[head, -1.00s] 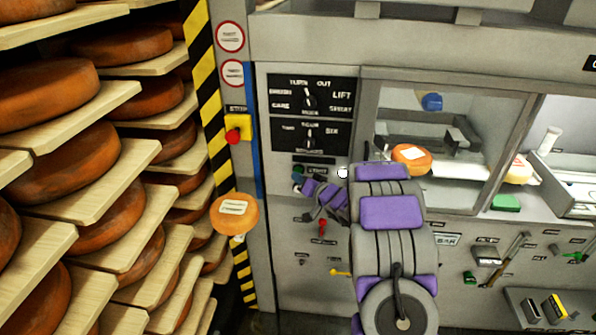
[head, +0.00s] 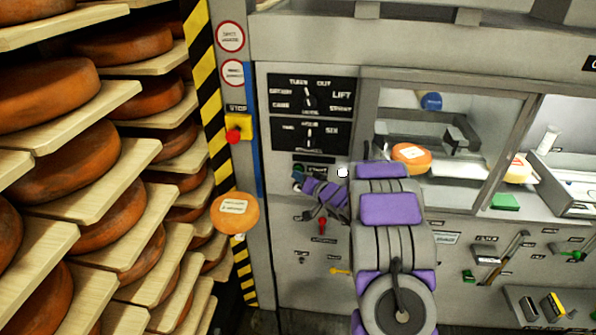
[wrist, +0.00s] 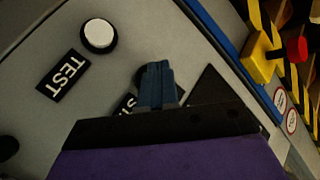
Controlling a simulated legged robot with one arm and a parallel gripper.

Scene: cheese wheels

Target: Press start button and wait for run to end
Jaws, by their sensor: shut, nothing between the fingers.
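The dark green start button (head: 298,169) is on the grey machine panel, left of the START label (head: 317,171). My gripper (head: 298,180) is at the button's lower edge in the head view and partly covers it. In the wrist view my gripper (wrist: 157,84) is shut and empty, its blue-grey fingertips in front of a dark round button (wrist: 139,76). They hide most of that button and part of its label (wrist: 126,104). Whether the tips touch or press the button cannot be told.
A white button (head: 342,173) with a TEST label (wrist: 62,77) sits beside it. A red stop button (head: 233,136) on a yellow box is to the left. Rotary switches (head: 310,103) are above. Shelves of cheese wheels (head: 75,160) stand at the left.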

